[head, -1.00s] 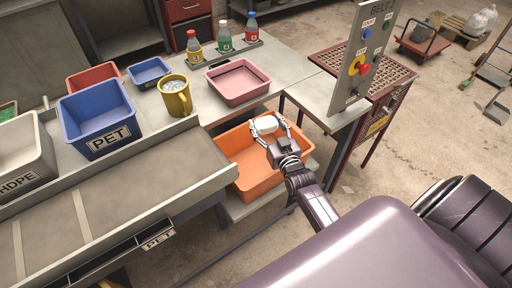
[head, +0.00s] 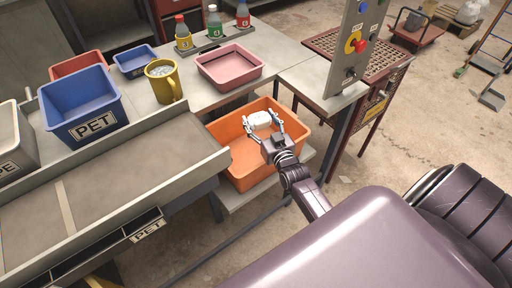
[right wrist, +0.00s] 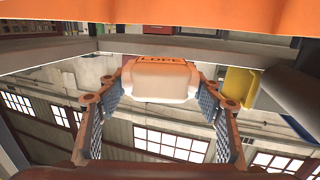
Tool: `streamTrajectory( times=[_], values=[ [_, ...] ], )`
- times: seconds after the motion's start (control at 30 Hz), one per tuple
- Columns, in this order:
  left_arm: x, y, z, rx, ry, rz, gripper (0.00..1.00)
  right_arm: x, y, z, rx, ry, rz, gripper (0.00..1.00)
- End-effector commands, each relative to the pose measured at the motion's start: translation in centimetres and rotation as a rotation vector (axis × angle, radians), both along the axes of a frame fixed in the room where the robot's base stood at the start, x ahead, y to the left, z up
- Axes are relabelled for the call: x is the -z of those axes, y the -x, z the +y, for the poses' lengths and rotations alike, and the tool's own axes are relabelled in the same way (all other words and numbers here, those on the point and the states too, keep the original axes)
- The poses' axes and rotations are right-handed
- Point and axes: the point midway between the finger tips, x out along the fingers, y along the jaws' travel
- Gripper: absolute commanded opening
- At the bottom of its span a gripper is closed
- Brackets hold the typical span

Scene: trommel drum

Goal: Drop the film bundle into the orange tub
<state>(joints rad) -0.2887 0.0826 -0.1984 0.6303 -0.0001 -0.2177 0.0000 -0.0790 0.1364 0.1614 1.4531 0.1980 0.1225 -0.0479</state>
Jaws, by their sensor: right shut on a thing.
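The film bundle (head: 260,118) is a small whitish block. My right gripper (head: 264,122) is shut on it, with a finger at each end. In the head view they show over the inside of the orange tub (head: 238,172), near its back wall; the exact height is hard to tell. In the right wrist view the bundle (right wrist: 160,86) sits between the fingertips of my right gripper (right wrist: 160,80). A band lettered LDPE shows at its upper edge, and an orange surface crosses the top. The tub stands on a low shelf below the table. My left gripper is not in view.
A pink tray (head: 230,84), a yellow mug (head: 163,92) and a blue PET bin (head: 80,106) stand on the table above the tub. A control panel (head: 351,45) rises to the right. The conveyor edge (head: 170,185) is left of the tub.

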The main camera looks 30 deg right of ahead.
Motion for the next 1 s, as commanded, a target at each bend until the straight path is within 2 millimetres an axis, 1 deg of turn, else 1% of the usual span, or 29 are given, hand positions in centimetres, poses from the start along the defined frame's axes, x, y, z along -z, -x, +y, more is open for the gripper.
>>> streamTrajectory(
  times=[0.03,0.07,0.2,0.23,0.37,0.5,0.63,0.77,1.0],
  values=[
    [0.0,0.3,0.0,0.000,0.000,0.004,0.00,-0.1,0.0,0.0,0.000,0.000,-0.001,0.43],
    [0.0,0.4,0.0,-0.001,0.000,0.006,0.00,-0.1,0.0,0.0,0.000,0.000,-0.001,0.63],
    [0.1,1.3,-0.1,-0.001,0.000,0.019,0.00,-0.1,0.0,0.0,0.000,0.000,-0.001,0.79],
    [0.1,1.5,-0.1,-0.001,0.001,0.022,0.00,-0.1,0.0,0.0,0.000,0.000,-0.001,0.80],
    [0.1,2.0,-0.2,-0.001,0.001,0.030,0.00,-0.1,0.0,0.0,0.000,0.000,-0.001,0.80],
    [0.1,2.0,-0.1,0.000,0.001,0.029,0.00,0.0,0.0,0.0,0.000,0.000,0.000,0.80],
    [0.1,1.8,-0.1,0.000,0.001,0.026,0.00,0.0,0.8,0.2,0.000,0.000,0.001,0.80],
    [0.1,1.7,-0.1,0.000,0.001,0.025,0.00,0.0,2.7,0.5,0.000,0.001,0.002,0.80],
    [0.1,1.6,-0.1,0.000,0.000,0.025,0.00,-0.3,7.6,1.4,0.000,0.001,0.002,0.80]
  ],
)
